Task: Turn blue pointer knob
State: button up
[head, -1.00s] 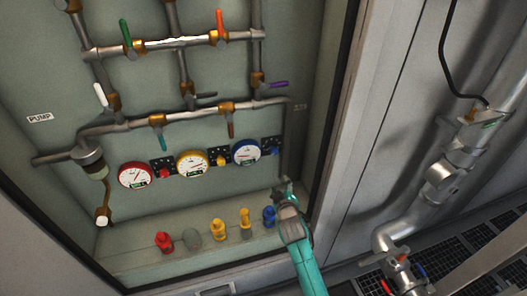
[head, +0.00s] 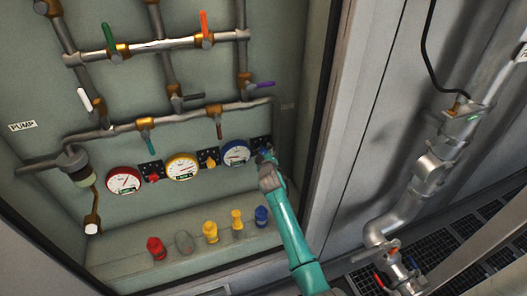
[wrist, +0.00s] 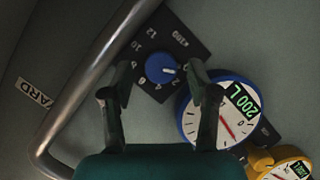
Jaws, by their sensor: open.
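The blue pointer knob (wrist: 160,68) sits on a black numbered dial plate (wrist: 178,42) in the wrist view, with its white pointer line facing right, near the low numbers. My gripper (wrist: 160,78) is open, with one finger on each side of the knob in the picture. I cannot tell if the fingers touch it. In the head view, my gripper (head: 266,160) is at the dial plate right of the blue gauge (head: 236,153), and it hides most of the knob.
The blue-rimmed gauge (wrist: 222,112) is close by the right finger. A metal pipe (wrist: 88,82) runs left of the knob. The yellow knob (head: 211,162) and red knob (head: 153,177) are further left. Several coloured plugs stand on the ledge (head: 205,249) below.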

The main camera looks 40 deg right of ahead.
jog(key=shift+x, duration=1.2)
grip_shut()
jog(key=m+y, duration=0.1)
jog(key=m, duration=0.2)
jog(key=shift+r+y, duration=0.1)
jog(key=shift+y, duration=0.3)
jog(key=shift+m+y, duration=0.8)
jog(key=shift+m, duration=0.3)
